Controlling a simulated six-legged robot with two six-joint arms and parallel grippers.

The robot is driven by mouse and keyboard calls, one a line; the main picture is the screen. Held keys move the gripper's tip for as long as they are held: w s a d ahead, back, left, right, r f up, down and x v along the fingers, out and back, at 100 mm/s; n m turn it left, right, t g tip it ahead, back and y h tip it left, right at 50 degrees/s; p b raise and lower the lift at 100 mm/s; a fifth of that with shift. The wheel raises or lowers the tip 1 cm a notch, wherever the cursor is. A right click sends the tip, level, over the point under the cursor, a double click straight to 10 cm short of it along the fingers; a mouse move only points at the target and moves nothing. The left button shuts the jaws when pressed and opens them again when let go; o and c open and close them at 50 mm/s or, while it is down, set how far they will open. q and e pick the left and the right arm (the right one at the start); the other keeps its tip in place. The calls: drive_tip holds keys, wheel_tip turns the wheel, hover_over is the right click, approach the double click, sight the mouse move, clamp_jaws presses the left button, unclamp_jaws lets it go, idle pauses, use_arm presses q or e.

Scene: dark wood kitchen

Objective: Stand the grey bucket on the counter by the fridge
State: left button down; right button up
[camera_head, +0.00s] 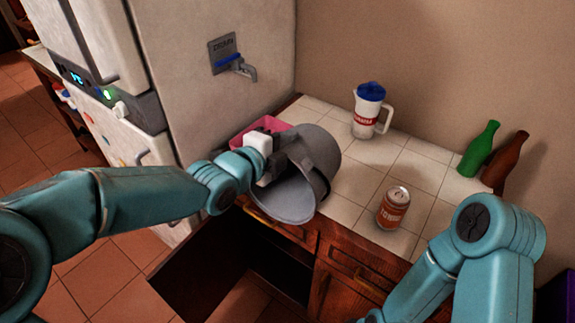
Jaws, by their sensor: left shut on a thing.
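The grey bucket (322,150) is at the counter's left end beside the fridge, tilted on its side with its round opening towards me. My left gripper (283,160) is shut on the bucket at its near side; its fingertips are partly hidden against the bucket. I cannot tell whether the bucket touches the counter. The tiled counter (412,172) runs along the wall. The white fridge (205,105) stands at the left. My right arm comes in at the lower right; its gripper is out of view.
A pink container (254,129) sits behind my left gripper. A white jug with a blue lid (368,110), a can (393,208), a green bottle (479,150) and a brown bottle (505,160) stand on the counter. A cabinet door (200,275) hangs open below.

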use_arm(q)
wheel_tip(320, 180, down, 5)
drive_tip(key=shift+d+f, duration=0.1)
drive_tip(key=shift+f, duration=0.1)
drive_tip(key=shift+f, duration=0.1)
